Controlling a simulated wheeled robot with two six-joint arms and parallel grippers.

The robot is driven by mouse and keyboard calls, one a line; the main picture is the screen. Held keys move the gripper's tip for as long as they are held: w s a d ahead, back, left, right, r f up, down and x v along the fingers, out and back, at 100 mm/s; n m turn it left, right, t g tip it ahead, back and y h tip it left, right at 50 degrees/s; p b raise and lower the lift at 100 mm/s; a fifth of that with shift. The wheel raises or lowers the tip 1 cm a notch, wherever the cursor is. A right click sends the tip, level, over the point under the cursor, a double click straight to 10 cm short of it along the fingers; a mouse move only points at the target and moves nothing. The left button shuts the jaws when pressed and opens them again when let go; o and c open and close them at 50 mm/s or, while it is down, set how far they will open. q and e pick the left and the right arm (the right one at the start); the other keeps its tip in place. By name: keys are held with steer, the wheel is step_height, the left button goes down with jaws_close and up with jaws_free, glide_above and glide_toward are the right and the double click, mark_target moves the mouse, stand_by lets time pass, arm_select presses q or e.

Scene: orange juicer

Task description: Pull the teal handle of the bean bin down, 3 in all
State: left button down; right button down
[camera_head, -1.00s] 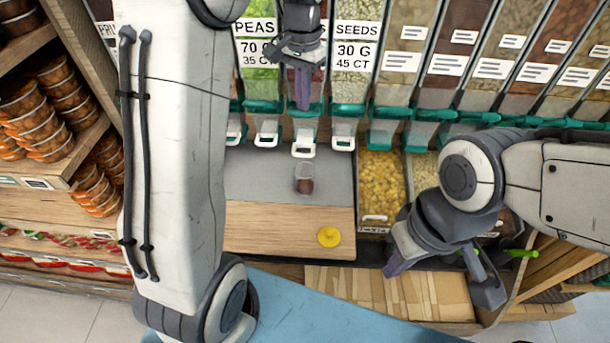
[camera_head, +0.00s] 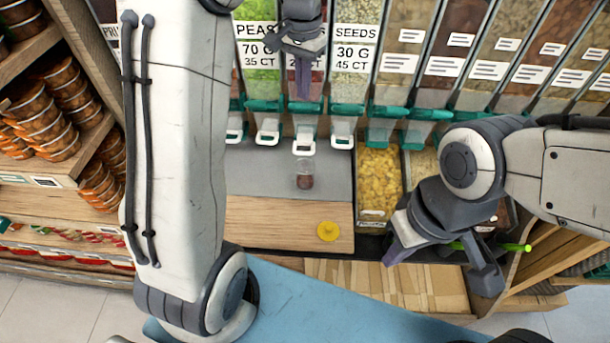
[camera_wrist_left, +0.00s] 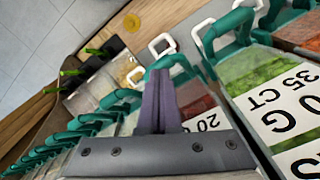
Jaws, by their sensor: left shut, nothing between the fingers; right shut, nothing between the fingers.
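The bean bin stands between the peas and seeds bins, mostly hidden behind my left gripper in the head view. Its teal handle (camera_head: 306,109) is just below the fingertips, with a white looped spout (camera_head: 303,148) under it. In the left wrist view the teal handle (camera_wrist_left: 175,64) lies beyond the fingers. My left gripper (camera_head: 303,94) is shut and empty in front of the bin; it also shows in the left wrist view (camera_wrist_left: 158,82). A clear cup (camera_head: 304,176) with dark red contents stands below the spout. My right gripper (camera_head: 388,262) is shut and empty, low at the right.
A yellow round lid (camera_head: 328,231) lies on the wooden board (camera_head: 270,222) in front of the cup. The peas bin (camera_head: 259,75) and seeds bin (camera_head: 351,88) flank closely, with more bins to the right.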

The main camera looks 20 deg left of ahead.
mark_target(303, 104)
arm_select(q)
steer(key=shift+f+b, duration=0.5)
steer(key=shift+f, duration=0.45)
steer(key=shift+r, duration=0.1)
steer(key=shift+s+f+b, duration=0.15)
steer(key=shift+f+b, duration=0.3)
steer(key=shift+f, duration=0.25)
steer(key=shift+f+b, duration=0.3)
steer(key=shift+f, duration=0.15)
steer(key=shift+s+d+f+b, duration=0.1)
steer(key=shift+s+f+b, duration=0.05)
steer(key=shift+f+b, duration=0.45)
steer(key=shift+s+d+f+b, duration=0.15)
steer(key=shift+f+b, duration=0.25)
steer(key=shift+f, duration=0.25)
steer(key=shift+a, duration=0.1)
steer(key=shift+r, duration=0.1)
steer(key=r+p, duration=0.6)
steer(key=p, duration=0.1)
steer(key=shift+w+a+r, duration=0.15)
steer(key=shift+w+r, duration=0.1)
steer(key=shift+w, duration=0.15)
